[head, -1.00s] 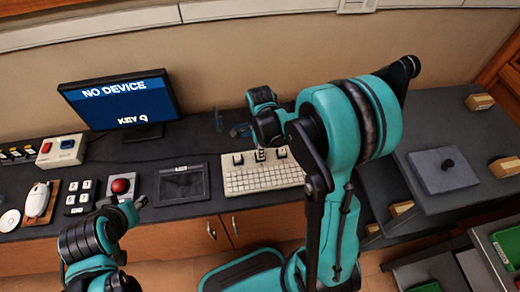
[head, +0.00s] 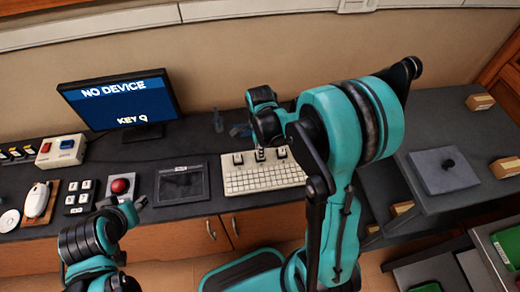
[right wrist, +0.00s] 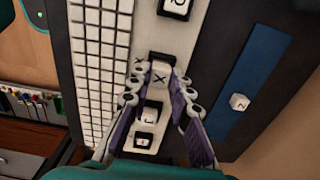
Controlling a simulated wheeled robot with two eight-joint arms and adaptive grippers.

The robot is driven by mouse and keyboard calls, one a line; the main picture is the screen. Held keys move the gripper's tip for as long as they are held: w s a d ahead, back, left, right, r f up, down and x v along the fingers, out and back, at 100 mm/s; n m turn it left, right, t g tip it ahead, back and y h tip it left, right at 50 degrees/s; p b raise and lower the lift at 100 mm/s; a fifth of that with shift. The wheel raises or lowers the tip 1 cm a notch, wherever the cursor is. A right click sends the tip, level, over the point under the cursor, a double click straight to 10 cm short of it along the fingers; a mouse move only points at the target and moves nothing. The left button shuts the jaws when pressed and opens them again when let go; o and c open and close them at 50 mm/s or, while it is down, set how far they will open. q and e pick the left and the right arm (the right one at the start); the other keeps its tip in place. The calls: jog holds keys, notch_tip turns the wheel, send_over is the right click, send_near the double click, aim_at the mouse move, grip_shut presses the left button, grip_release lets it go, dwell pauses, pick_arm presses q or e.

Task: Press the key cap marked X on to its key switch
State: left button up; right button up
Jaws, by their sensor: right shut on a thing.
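The key cap marked X (right wrist: 160,77) is a pale cap with a dark letter, between the fingertips of my right gripper (right wrist: 160,82) in the right wrist view. The fingers are shut on its two sides. It is over the light strip of the keyboard (head: 262,180), in the row of key switches. Its underside and the switch are hidden, so I cannot tell whether they touch. In the head view my right arm covers much of the right gripper. My left gripper (head: 138,203) is at lower left, near the red button; its jaw opening is unclear.
Other dark key units with white caps stand on either side in the same row, one above (right wrist: 175,7) and one below (right wrist: 148,115). A loose white cap (right wrist: 239,102) lies on a blue strip (right wrist: 243,85).

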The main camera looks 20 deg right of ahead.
jog(key=shift+f+b, duration=0.4)
dwell(0.5)
jog(key=o, duration=1.2)
jog(key=shift+r, duration=0.1)
jog(key=shift+r+p, duration=2.75)
jog(key=shift+r, duration=0.7)
